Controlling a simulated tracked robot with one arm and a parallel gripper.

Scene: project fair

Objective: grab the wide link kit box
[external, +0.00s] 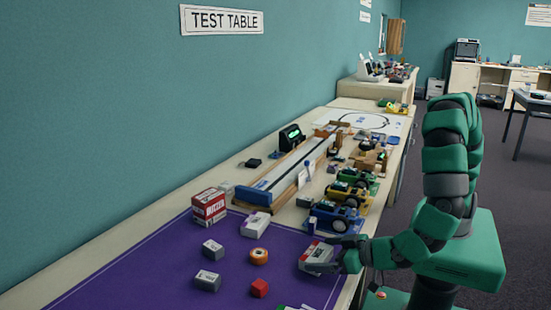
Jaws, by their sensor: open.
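A small grey-white box with a red part (316,257) lies on the purple mat (110,283) near the table's front edge; it may be the wide link kit box, but I cannot read its label. My gripper (333,254) is open at the right side of this box, its dark fingers close to it. I cannot tell whether they touch it. A larger red and white box (209,207) stands upright at the mat's back edge, well left of my gripper.
Two grey blocks (213,249) (207,281), a white box (255,224), an orange roll (259,256) and a red cube (260,288) lie on the mat. Several wheeled toy vehicles (335,217) and a long track (290,168) stand behind. The mat's left front is clear.

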